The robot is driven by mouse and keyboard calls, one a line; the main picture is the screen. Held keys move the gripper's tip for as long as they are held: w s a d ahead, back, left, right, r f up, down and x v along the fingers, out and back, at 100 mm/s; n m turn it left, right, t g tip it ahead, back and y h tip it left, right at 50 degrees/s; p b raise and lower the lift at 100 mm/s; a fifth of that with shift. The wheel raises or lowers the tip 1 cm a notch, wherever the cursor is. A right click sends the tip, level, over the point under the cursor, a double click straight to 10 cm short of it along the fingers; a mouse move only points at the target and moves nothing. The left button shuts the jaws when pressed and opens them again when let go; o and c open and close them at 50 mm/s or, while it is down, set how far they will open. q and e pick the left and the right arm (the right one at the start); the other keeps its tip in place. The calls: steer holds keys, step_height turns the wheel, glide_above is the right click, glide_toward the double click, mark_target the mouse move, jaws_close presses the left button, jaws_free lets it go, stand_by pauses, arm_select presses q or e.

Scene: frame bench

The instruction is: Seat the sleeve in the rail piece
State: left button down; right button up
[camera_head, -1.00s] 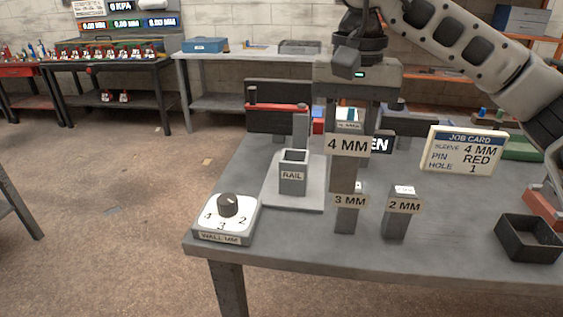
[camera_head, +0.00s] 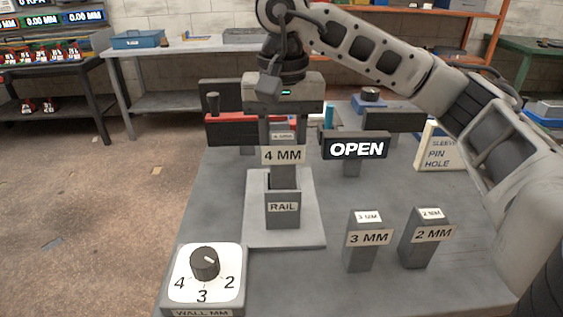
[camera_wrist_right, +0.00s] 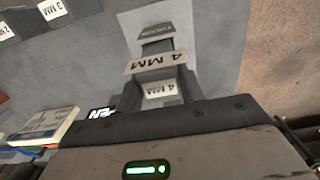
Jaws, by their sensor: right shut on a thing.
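The grey sleeve tagged 4 MM (camera_head: 283,176) is held upright by my right gripper (camera_head: 283,135), whose jaws are shut on its upper part. The rail piece (camera_head: 283,212), a grey square socket labelled RAIL, stands on a light grey plate (camera_head: 257,232). The sleeve's lower end lines up with the rail's open top. I cannot tell whether it is just above or slightly inside. In the right wrist view the sleeve (camera_wrist_right: 180,78) sits between the jaws, with the rail's label (camera_wrist_right: 156,32) beyond it. My left gripper is not in view.
Sleeves tagged 3 MM (camera_head: 361,257) and 2 MM (camera_head: 416,252) stand to the right. A wall dial (camera_head: 205,281) is at front left. An OPEN sign (camera_head: 356,148) and a red-barred fixture (camera_head: 232,131) stand behind. The job card (camera_head: 437,148) is partly covered by my arm.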

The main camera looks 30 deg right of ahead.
mark_target(282, 159)
steer(key=shift+f, duration=1.65)
steer(key=shift+f, duration=0.2)
steer(key=o, duration=1.2)
steer(key=shift+r, duration=0.1)
step_height(282, 159, up, 12)
steer(key=p, duration=0.2)
steer(key=shift+r+p, duration=0.15)
steer(key=shift+p, duration=0.15)
